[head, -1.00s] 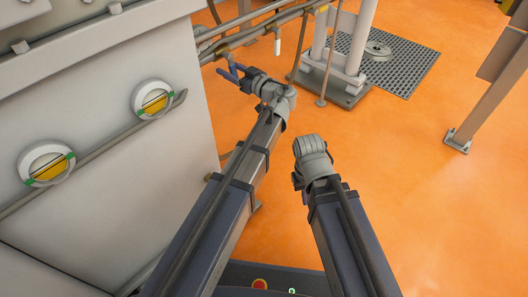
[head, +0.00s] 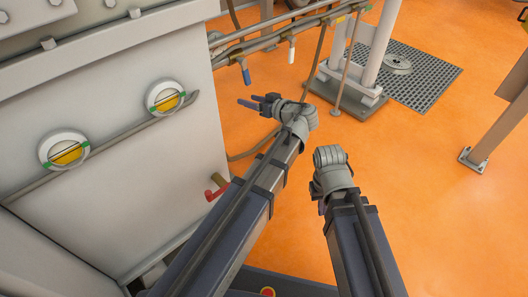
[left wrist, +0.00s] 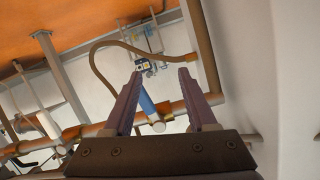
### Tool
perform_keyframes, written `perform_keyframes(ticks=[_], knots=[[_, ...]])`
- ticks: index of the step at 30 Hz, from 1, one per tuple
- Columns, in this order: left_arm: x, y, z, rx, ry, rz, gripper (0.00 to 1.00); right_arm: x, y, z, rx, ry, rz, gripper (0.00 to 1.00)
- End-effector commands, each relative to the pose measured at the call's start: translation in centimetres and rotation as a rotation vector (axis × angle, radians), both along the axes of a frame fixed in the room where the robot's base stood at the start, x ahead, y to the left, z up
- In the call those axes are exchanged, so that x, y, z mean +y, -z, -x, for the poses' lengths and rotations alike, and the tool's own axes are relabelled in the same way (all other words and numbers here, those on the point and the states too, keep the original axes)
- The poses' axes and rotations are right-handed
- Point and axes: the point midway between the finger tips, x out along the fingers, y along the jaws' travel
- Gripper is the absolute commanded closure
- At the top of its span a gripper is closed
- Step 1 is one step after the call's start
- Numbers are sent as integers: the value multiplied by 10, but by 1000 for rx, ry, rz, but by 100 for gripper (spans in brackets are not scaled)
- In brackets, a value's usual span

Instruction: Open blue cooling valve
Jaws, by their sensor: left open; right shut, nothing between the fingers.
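The blue valve handle (head: 246,76) hangs down from the pipes beside the grey cabinet. My left gripper (head: 248,101) is open and empty just below it in the head view, apart from it. In the left wrist view the blue handle (left wrist: 148,106) shows between the two spread fingers (left wrist: 165,78), beyond them, slanting up from the pipe. My right gripper (head: 319,190) is shut and empty over the floor, lower right; its fingers are mostly hidden behind the wrist.
A white handle (head: 291,55) hangs right of the blue one. A red handle (head: 215,192) is low on the cabinet (head: 110,160). A hose (head: 255,147) loops near my left arm. A post stand (head: 348,98) stands behind.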

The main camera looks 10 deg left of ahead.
Motion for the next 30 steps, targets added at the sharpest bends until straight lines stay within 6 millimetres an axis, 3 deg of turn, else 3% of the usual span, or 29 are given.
perform_keyframes(ticks=[18,30], knots=[[-40,67,87,577,172,214,43,0,-23,0,0,0,0,100],[-68,89,126,806,320,306,43,0,-31,0,0,0,0,100]])
